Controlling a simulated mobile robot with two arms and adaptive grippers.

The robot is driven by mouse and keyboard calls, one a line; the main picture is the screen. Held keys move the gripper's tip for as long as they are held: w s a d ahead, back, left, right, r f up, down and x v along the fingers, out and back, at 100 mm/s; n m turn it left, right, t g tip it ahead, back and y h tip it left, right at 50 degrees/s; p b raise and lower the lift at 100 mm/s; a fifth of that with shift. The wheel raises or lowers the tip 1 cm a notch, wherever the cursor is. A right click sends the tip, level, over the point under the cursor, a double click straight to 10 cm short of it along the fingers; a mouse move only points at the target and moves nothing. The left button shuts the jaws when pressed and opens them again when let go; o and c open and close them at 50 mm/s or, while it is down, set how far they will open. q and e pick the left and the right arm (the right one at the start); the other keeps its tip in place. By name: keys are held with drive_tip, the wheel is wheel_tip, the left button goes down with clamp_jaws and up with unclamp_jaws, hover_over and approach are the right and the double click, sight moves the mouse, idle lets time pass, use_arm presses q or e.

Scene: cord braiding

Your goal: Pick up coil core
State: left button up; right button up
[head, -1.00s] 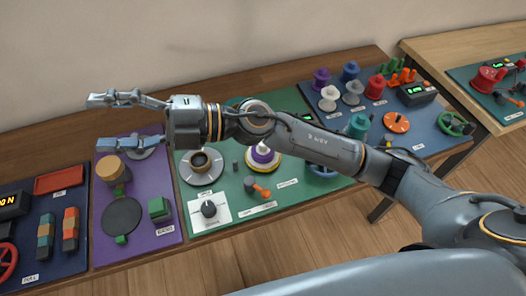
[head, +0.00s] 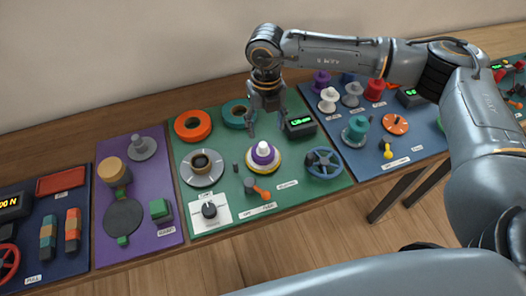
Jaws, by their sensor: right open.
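My right gripper (head: 266,122) is open and empty, pointing down over the back of the green mat (head: 219,180). It is behind the white-topped purple spool (head: 263,153) on its yellow-rimmed base, beside the teal ring (head: 239,114). An orange ring (head: 192,125) lies left of the teal one. A dark cup-like core (head: 200,163) stands on a grey disc (head: 202,178). I cannot tell for sure which of these is the coil core. My left gripper is not in view.
A digital display (head: 300,126) stands close right of the gripper. A blue handwheel (head: 323,162), an orange-handled lever (head: 259,190) and a dial plate (head: 210,212) are on the mat. A purple mat (head: 140,210) lies left, and a blue mat with spools lies right.

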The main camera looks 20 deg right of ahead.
sight(263, 145)
wheel_tip(263, 145, down, 4)
drive_tip(key=shift+r, duration=0.2)
drive_tip(key=shift+s+a+f+p, duration=0.1)
drive_tip(key=shift+f+p, duration=0.4)
drive_tip(key=shift+p, duration=0.1)
drive_tip(key=f, duration=0.1)
drive_tip(key=f+p, duration=0.1)
drive_tip(key=f, duration=0.1)
drive_tip(key=shift+a+f, duration=0.3)
drive_tip(key=shift+f, duration=0.5)
drive_tip(key=shift+c, duration=0.2)
drive_tip(key=c, duration=1.1)
